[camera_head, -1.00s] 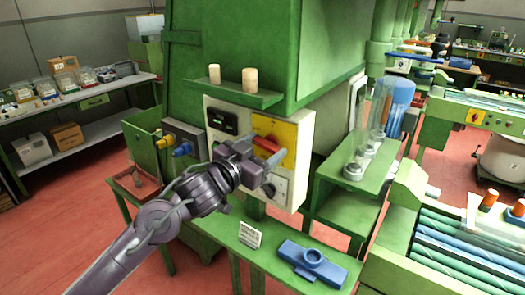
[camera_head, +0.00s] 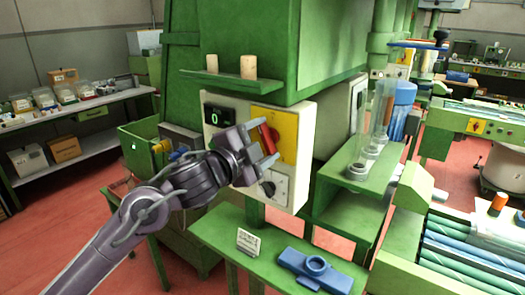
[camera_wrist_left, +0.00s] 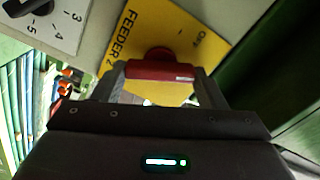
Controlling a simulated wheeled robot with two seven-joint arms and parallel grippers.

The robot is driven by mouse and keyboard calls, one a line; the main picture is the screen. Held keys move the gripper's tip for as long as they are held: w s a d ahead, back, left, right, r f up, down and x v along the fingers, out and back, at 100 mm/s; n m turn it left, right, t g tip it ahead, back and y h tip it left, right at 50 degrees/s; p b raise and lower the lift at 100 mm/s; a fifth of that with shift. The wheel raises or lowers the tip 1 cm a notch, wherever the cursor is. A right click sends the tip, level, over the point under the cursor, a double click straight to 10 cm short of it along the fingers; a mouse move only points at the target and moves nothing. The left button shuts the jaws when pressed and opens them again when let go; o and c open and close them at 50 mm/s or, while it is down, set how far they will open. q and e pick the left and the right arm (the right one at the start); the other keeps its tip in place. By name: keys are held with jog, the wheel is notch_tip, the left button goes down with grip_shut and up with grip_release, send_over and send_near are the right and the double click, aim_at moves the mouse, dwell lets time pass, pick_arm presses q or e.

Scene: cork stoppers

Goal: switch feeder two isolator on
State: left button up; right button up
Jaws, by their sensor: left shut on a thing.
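The feeder two isolator is a yellow plate (camera_head: 288,123) with a red handle (camera_head: 267,138), on the pale control box. In the left wrist view the plate (camera_wrist_left: 190,35) reads "FEEDER 2" and "OFF"; no "ON" label can be read. My left gripper (camera_head: 264,145) is at the plate, and in the left wrist view its fingers lie at both ends of the red handle (camera_wrist_left: 160,70). It is shut on the handle. In the head view the handle stands near upright, partly hidden by the gripper. My right gripper is not in view.
A black display (camera_head: 217,120) beside the plate shows a green 0. A dark selector knob (camera_head: 268,187) is below. Two corks stand on the green shelf (camera_head: 215,80) above. A blue part (camera_head: 308,268) and a small sign (camera_head: 248,241) are on the green bench below.

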pick_arm(q)
jog(key=m+b, duration=0.3)
jog(key=m, duration=0.2)
jog(key=shift+f+b, duration=0.15)
jog(key=shift+b, duration=0.15)
dwell(0.4)
jog(key=o, duration=1)
jog(key=shift+s, duration=0.1)
jog(key=b+v, duration=0.1)
jog(key=v, duration=0.6)
jog(key=shift+s+a+b, duration=0.25)
jog(key=shift+b, duration=0.1)
